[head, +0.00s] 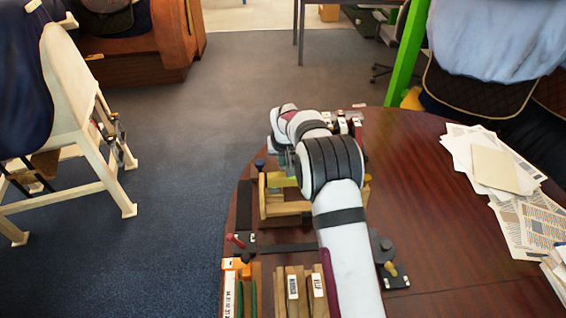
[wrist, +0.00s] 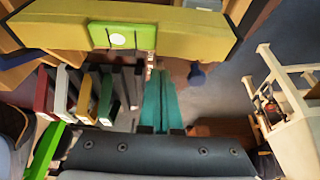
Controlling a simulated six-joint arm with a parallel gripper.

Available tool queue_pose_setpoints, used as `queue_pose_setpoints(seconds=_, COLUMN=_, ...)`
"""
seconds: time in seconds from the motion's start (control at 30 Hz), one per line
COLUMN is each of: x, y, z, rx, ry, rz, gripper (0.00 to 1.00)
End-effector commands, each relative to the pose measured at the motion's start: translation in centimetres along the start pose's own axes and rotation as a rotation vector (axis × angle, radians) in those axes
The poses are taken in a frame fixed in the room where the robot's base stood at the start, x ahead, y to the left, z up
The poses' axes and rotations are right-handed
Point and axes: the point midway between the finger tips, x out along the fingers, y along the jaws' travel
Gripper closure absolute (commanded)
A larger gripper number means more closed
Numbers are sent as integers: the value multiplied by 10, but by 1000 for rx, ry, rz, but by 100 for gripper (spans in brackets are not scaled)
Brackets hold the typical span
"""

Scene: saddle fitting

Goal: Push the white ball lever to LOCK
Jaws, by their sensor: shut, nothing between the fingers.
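My gripper (wrist: 158,78) shows in the wrist view as two teal fingers, shut together and empty. In the head view my own arm covers most of it. A yellow beam (wrist: 190,32) crosses the top of the wrist view, beyond the fingertips. A bright green patch (wrist: 112,36) with a white round spot sits on the beam; I cannot tell whether that spot is the white ball. In the head view the wooden stand (head: 283,208) with a yellow part stands under and left of my arm. I cannot make out the white ball lever or a LOCK mark for certain.
A blue knob (head: 260,163) stands at the table's left edge, a red-tipped lever (head: 236,240) nearer. A yellow-tipped lever (head: 391,269) lies right of my arm. Several coloured upright pieces (wrist: 75,95) stand left of the fingers. Papers (head: 500,170) lie right; the table's middle is clear.

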Motion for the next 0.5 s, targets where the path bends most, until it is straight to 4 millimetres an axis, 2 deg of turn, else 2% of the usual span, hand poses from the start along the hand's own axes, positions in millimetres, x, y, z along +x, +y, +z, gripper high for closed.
queue_pose_setpoints(seconds=0.5, x=5, y=0, z=2, rx=0, ry=0, rz=0, gripper=100)
